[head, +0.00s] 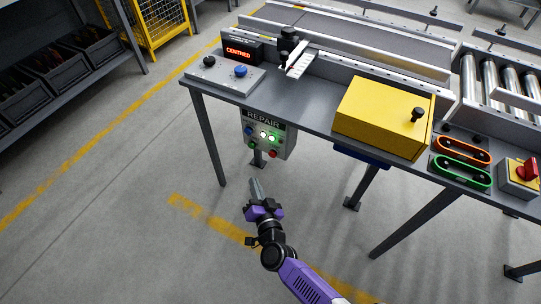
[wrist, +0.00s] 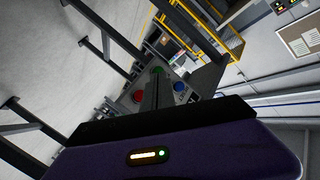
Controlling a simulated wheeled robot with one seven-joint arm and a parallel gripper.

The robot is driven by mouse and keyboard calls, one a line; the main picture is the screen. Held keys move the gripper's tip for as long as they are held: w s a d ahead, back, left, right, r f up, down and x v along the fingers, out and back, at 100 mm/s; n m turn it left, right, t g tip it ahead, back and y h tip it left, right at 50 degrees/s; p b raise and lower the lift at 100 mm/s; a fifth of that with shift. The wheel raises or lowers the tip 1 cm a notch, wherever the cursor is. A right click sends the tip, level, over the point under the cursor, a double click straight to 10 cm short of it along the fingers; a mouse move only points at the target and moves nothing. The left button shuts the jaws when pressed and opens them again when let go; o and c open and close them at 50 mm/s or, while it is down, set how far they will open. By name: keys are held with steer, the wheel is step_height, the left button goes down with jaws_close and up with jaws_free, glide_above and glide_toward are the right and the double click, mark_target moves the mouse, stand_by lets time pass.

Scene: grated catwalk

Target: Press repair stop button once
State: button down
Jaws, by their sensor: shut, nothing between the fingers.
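The repair box (head: 281,147), a grey panel marked REPAIR, hangs under the front edge of the bench. It has a red button (head: 272,154) at its lower right, a blue button (head: 248,131) at its left, and lit white and green lights between. In the wrist view I see a red button (wrist: 138,96), a green one (wrist: 157,71) and a blue one (wrist: 180,86); any small labels are unreadable. My gripper (head: 255,182) is shut and empty, in front of and below the box, apart from it. Its fingers partly cover the panel in the wrist view.
The bench (head: 205,93) has legs on both sides of the box. On top are a grey console (head: 225,80) with knobs, a CENTRED display (head: 239,51) and a yellow box (head: 380,115). A red rotary switch (head: 527,170) is at far right. Floor before the box is clear.

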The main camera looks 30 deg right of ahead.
mark_target(269, 154)
steer(key=w+d+b, duration=0.4)
steer(key=w+d, duration=0.1)
steer(key=d, duration=0.2)
steer(key=shift+b, duration=0.3)
stand_by(0.3)
steer(key=shift+w+d, duration=0.15)
steer(key=shift+d, duration=0.05)
stand_by(1.8)
steer(key=shift+w+d, duration=0.2)
steer(key=shift+w+d+b, duration=0.45)
steer(key=shift+d+b, duration=0.1)
steer(key=shift+d, duration=0.15)
stand_by(1.2)
steer(key=shift+a+r, duration=0.1)
steer(key=shift+s+a+p, duration=0.75)
steer(key=shift+a+p, duration=0.05)
steer(key=shift+a, duration=0.15)
